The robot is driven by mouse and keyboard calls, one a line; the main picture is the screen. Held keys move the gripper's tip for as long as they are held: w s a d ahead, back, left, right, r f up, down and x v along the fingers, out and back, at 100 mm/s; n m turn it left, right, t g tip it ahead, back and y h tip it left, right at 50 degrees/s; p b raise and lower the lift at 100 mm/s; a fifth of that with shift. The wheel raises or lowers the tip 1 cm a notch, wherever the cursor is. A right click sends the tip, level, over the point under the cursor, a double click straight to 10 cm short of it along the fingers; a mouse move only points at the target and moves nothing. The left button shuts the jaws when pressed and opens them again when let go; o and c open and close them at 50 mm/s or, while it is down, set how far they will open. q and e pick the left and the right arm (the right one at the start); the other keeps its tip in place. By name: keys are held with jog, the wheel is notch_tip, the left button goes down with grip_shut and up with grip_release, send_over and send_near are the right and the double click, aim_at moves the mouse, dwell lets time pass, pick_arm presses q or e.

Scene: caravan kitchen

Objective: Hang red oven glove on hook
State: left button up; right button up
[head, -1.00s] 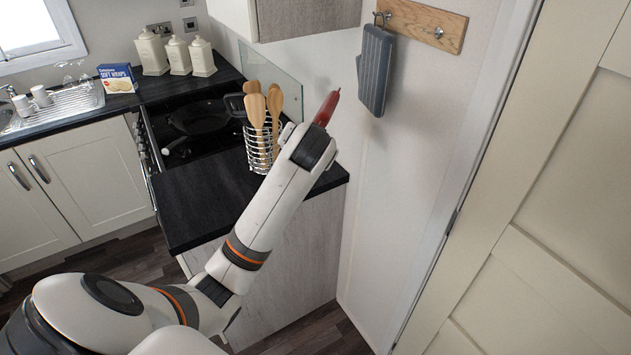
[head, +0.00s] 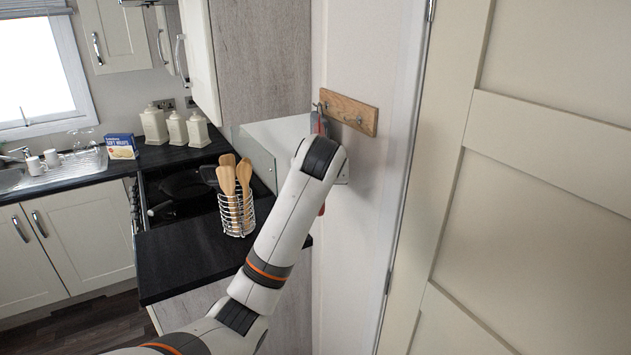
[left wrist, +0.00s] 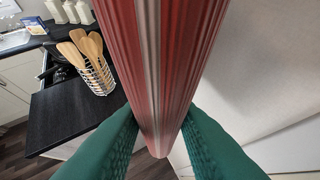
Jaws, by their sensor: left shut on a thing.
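The red oven glove (left wrist: 160,60), with a pale grey stripe, fills the upper middle of the left wrist view. My left gripper (left wrist: 158,138) has its green fingers shut on it, one on each side. In the head view my left wrist hides most of the glove; a small red bit (head: 321,210) shows beside the arm. The wooden hook board (head: 350,113) is on the wall just above and right of my wrist. Its right hook (head: 359,120) is bare. The left hook (head: 321,105) is partly hidden, and the grey glove there is largely hidden by my arm. My right gripper is not in view.
A wire holder (head: 237,214) with wooden spoons stands on the dark worktop (head: 185,258), left of my arm. A wall cupboard (head: 262,60) is above left of the board. A cream door (head: 540,220) is at the right.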

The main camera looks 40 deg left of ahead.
pick_arm(q)
jog(key=w+d+f, duration=0.1)
jog(key=w+d, duration=0.2)
jog(key=w, duration=0.4)
jog(key=shift+d+f, duration=0.3)
jog(key=shift+f, duration=0.05)
jog(key=shift+w+f, duration=0.1)
jog(key=shift+w, duration=0.15)
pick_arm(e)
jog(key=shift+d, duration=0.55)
pick_arm(q)
jog(key=shift+d, duration=0.1)
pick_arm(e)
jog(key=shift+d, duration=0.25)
